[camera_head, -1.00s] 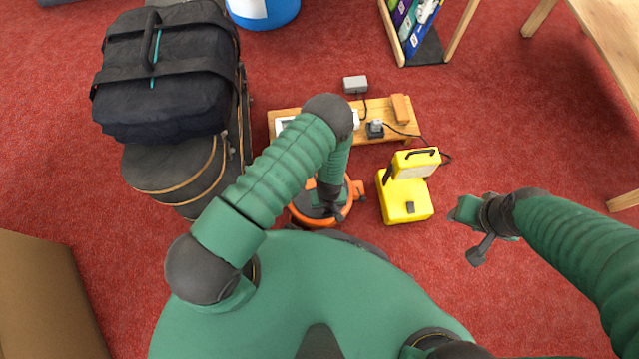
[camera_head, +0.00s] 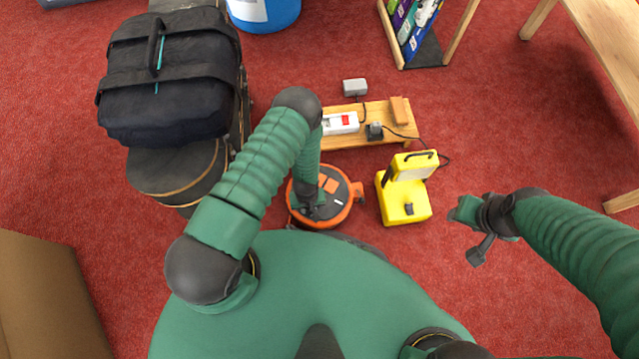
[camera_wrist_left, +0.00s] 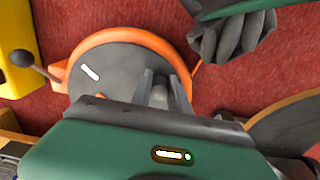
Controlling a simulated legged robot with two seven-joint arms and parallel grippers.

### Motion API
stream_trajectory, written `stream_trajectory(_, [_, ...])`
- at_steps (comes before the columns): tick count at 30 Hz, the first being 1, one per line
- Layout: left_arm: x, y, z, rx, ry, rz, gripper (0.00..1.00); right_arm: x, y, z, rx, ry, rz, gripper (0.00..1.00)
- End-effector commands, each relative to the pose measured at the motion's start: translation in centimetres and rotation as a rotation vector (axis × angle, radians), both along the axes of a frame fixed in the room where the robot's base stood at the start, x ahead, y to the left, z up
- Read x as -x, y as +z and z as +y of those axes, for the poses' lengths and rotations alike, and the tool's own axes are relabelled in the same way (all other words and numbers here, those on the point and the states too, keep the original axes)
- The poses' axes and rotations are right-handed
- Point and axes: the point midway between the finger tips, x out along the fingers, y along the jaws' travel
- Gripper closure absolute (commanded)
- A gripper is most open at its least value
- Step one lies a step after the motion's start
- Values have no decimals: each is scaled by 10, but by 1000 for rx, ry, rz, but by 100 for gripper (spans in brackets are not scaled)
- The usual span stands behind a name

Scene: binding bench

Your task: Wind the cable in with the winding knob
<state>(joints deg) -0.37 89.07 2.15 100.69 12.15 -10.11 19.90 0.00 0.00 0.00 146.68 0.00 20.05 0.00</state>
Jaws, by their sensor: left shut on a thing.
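The cable reel (camera_head: 341,207) is an orange drum with a dark grey disc on top, standing on the red carpet. It also shows in the left wrist view (camera_wrist_left: 95,48). My left gripper (camera_head: 310,208) reaches down over the left part of the disc. In the left wrist view its fingers (camera_wrist_left: 163,90) are shut around the grey winding knob (camera_wrist_left: 160,96), which they partly hide. A thin orange line, perhaps cable, shows at the reel's edge (camera_wrist_left: 196,69). My right gripper (camera_head: 468,232) is apart from the reel at the right, fingers spread and empty.
A yellow work lamp (camera_head: 404,204) stands just right of the reel. Behind is a wooden board (camera_head: 350,138) with a white socket strip (camera_head: 341,123) and a black plug (camera_head: 375,131). A black bag (camera_head: 165,90) is at the left.

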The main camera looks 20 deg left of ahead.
Motion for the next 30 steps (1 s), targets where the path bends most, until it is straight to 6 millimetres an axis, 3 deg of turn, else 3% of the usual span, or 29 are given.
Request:
stream_trajectory(8, [-5, -1, 26, 0, 4, 5, 100, 0, -1, 0, 0, 0, 0, 57])
stream_trajectory(30, [-38, 0, 63, -5, 3, 4, 100, 0, -15, 0, 0, 0, 0, 57])
